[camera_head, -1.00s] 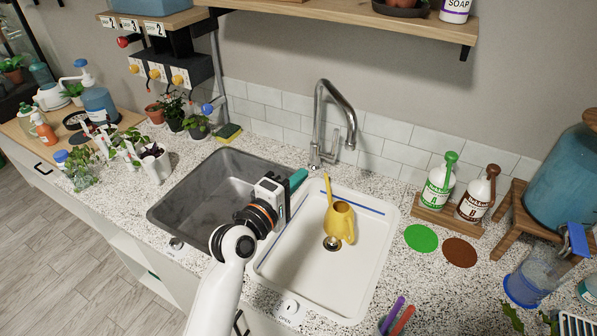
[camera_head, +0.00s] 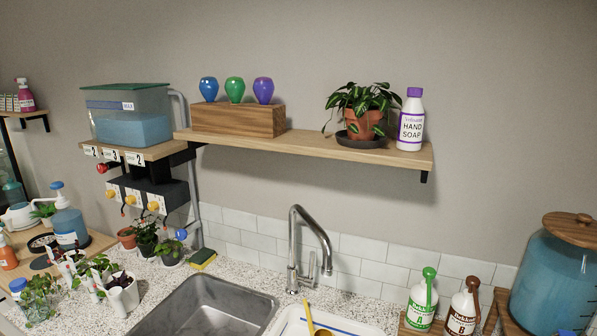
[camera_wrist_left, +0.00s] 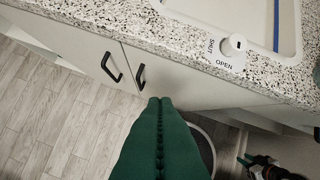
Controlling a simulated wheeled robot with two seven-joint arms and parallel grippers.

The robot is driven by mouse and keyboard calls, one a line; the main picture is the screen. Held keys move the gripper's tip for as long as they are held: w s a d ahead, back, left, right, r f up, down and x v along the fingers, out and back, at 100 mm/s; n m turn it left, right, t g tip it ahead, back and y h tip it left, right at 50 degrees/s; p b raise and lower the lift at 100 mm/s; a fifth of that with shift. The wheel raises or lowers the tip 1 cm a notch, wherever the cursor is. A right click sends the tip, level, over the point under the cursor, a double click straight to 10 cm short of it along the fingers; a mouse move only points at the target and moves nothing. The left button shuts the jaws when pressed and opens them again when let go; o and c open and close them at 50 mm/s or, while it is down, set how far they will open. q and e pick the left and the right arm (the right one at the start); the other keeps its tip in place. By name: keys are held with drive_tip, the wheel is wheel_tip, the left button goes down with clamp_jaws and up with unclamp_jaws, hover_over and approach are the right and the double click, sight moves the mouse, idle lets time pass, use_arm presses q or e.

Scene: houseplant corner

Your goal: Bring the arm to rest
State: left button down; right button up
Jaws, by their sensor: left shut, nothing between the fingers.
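My left gripper (camera_wrist_left: 160,100) shows in the left wrist view as two long green fingers lying side by side, shut with nothing between them. It points down in front of the white cabinet doors (camera_wrist_left: 92,60), below the front edge of the speckled counter (camera_wrist_left: 150,25). Neither arm shows in the head view now.
Two black door handles (camera_wrist_left: 110,67) face the fingers. A shelf (camera_head: 310,148) holds a plant and soap. Floor is at lower left.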

use_arm(q)
drive_tip(key=s+a+m+g+y, duration=0.1)
drive_tip(key=s+a, duration=0.2)
drive_tip(key=s, duration=0.2)
wheel_tip(320, 180, down, 33)
drive_tip(key=s+g+b, duration=0.2)
drive_tip(key=s+b, duration=0.1)
drive_tip(key=b, duration=0.1)
drive_tip(key=s+a+f+g+b, duration=0.1)
drive_tip(key=s+a+f, duration=0.1)
drive_tip(key=s+f, duration=1.2)
drive_tip(key=shift+s+a+f+m+b, duration=0.25)
drive_tip(key=shift+f+m+b, duration=0.15)
drive_tip(key=shift+f, duration=0.3)
